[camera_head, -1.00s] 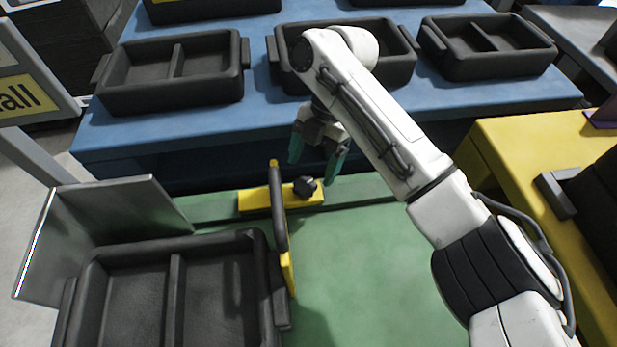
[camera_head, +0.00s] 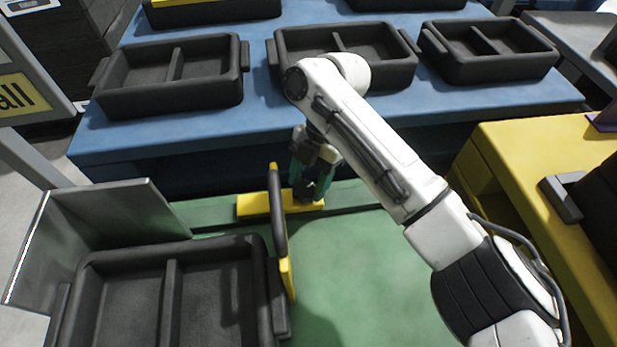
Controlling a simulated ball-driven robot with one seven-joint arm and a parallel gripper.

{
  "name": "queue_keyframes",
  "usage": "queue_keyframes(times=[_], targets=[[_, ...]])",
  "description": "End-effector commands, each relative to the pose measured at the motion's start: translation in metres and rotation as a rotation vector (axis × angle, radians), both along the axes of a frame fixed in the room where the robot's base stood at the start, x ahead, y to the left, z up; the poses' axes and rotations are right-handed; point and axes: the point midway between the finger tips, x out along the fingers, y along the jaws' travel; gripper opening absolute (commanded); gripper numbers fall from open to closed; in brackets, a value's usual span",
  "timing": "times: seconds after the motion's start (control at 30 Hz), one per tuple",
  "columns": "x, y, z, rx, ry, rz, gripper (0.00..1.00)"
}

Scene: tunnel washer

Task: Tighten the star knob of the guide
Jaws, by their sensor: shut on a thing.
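The guide has a yellow base (camera_head: 255,204) on the green table's far edge and an upright black and yellow rail (camera_head: 278,215) running toward the front. My gripper (camera_head: 311,196) points down over the right part of the yellow base. Its teal fingers are shut on the black star knob, which is mostly hidden between and behind them. A black two-part tray (camera_head: 170,290) lies on the green table to the left of the rail.
A bent metal plate (camera_head: 120,225) stands at the left. Behind is a blue table (camera_head: 130,140) with several black trays. A yellow table (camera_head: 530,190) is at the right. The green surface (camera_head: 370,270) right of the rail is clear.

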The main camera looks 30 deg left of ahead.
Motion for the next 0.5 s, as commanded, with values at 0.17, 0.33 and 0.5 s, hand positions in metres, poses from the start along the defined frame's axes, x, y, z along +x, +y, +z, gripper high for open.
queue_keyframes(times=[0.17, 0.33, 0.5], targets=[[0.0000, -0.0002, 0.0001, -0.001, 0.000, 0.000, 0.29], [-0.0001, -0.0004, 0.0005, -0.001, 0.001, -0.003, 0.23], [-0.0003, -0.0009, 0.0028, -0.001, 0.001, -0.033, 0.23]])
